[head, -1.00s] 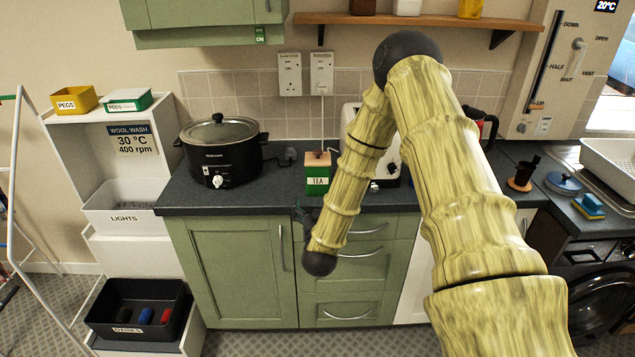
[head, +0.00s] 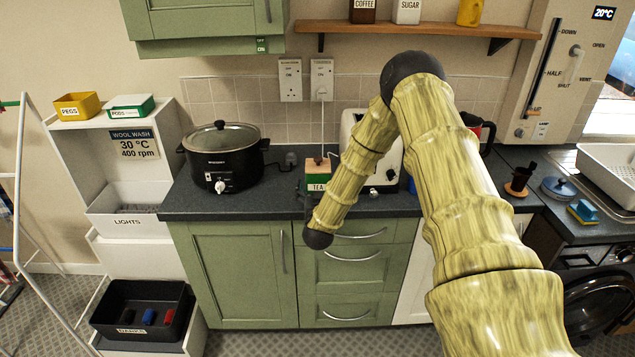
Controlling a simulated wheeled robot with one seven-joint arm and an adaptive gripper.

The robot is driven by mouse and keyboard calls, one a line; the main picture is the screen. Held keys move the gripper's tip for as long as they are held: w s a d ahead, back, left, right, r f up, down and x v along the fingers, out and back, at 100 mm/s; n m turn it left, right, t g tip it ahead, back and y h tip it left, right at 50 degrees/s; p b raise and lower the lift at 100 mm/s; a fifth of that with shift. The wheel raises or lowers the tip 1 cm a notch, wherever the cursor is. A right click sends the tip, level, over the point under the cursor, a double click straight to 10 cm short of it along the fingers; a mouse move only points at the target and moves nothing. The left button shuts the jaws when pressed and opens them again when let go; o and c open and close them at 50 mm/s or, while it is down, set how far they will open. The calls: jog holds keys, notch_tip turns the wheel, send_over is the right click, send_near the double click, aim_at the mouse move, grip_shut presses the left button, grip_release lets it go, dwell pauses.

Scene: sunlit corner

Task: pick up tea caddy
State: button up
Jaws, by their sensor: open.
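The tea caddy (head: 316,179) is a small green box with a wooden lid and dark knob, labelled TEA. It stands upright on the dark worktop, in front of the tiled wall. My gripper (head: 307,200) is a small dark shape just in front of the caddy and low on it, mostly hidden by my wrist. It is open, with nothing seen in it.
A black slow cooker (head: 223,160) stands left of the caddy. A white toaster (head: 385,155) is behind my arm to the right. A wall socket with a cable (head: 321,110) is above the caddy. The worktop (head: 275,198) between cooker and caddy is mostly clear.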

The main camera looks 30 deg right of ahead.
jog(key=shift+w+d, duration=0.35)
jog(key=shift+w, duration=0.2)
jog(key=shift+c, duration=0.2)
jog(key=c, duration=1.4)
jog(key=shift+r, duration=0.1)
